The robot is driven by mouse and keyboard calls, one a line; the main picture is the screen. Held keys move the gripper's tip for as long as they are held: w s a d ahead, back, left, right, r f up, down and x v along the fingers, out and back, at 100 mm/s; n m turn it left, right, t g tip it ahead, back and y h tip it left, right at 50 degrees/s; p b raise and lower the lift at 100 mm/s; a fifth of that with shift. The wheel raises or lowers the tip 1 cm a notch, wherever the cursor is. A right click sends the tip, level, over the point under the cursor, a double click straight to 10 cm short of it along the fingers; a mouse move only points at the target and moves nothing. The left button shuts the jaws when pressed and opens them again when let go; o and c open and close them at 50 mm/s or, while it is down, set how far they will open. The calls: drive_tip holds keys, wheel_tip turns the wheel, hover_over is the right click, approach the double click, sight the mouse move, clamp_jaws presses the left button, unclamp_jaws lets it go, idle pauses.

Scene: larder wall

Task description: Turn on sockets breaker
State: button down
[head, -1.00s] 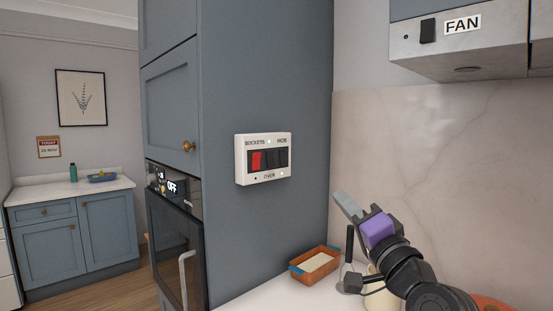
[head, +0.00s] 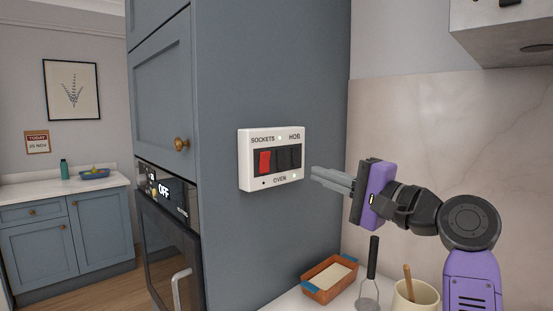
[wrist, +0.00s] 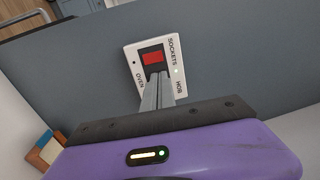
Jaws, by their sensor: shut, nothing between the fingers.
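The breaker panel (head: 243,160) is a white box on the side of the blue-grey tall cabinet, labelled SOCKETS, HOB and OVEN. Its left switch (head: 264,162) is red; the two beside it are dark. A small light by the SOCKETS label and one at the lower right look lit; a dot at the lower left is dark. My gripper (head: 316,173) is shut and empty, its fingertips just right of the panel in the head view. In the wrist view the fingers (wrist: 155,78) point at the panel, below the red switch (wrist: 152,57), and cover the dark switches. Contact cannot be told.
Below stand a terracotta dish (head: 325,285), a whisk (head: 372,262) and a cream pot (head: 412,300) on the counter. An oven (head: 165,240) showing OFF is at left. The extractor hood (head: 500,35) hangs at upper right. The cabinet side around the panel is clear.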

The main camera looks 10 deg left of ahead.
drive_tip(key=shift+a, duration=0.1)
drive_tip(key=p, duration=0.3)
approach(267, 155)
drive_tip(key=x, duration=0.5)
drive_tip(key=shift+r, duration=0.15)
drive_tip(key=shift+x, duration=0.9)
drive_tip(key=shift+p, duration=0.3)
drive_tip(key=shift+a+r+p, duration=0.15)
drive_tip(key=shift+a+p, duration=0.05)
drive_tip(key=shift+p, duration=0.45)
drive_tip(key=shift+w+f, duration=0.1)
drive_tip(key=shift+f, duration=0.1)
